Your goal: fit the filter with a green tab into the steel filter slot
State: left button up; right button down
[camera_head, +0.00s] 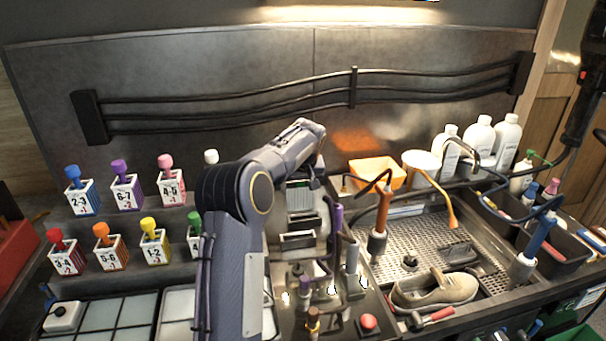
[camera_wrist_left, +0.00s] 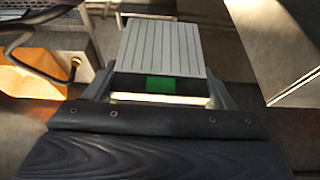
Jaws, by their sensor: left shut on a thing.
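The filter (camera_wrist_left: 163,48) is a pale grey ribbed panel with a green tab (camera_wrist_left: 160,84) on its near edge. My left gripper (camera_wrist_left: 160,93) is shut on it, with a finger at each side of the tabbed end. In the head view my left arm bends over a grey, box-like unit (camera_head: 298,240) with slot-like openings behind the counter tools. The arm hides part of that unit. I cannot tell which opening is the steel filter slot, or whether the filter touches it. My right gripper is not in view.
An orange bin (camera_head: 377,172) stands just right of the unit and also shows in the left wrist view (camera_wrist_left: 30,75). Upright tool handles crowd the counter. Numbered blocks (camera_head: 127,194) line the left shelves.

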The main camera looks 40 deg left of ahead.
aim_at(296, 203)
pick_arm(q)
jog(key=shift+s+d+f, duration=0.15)
jog(key=shift+s+d, duration=0.25)
jog(key=shift+s, duration=0.4)
jog(key=shift+s+d+f, duration=0.15)
jog(key=shift+s+d, duration=0.2)
jog(key=shift+s, duration=0.4)
jog(key=shift+f, duration=0.15)
jog(key=shift+f+b, duration=2.05)
jog(key=shift+f, duration=0.75)
jog(key=shift+f+b, duration=1.9)
jog(key=shift+f, duration=0.4)
jog(key=o, duration=0.9)
jog(key=shift+o, duration=0.2)
jog(key=shift+r, duration=0.1)
jog(key=v, duration=0.7)
jog(key=shift+r+b, duration=0.3)
jog(key=shift+b, duration=0.15)
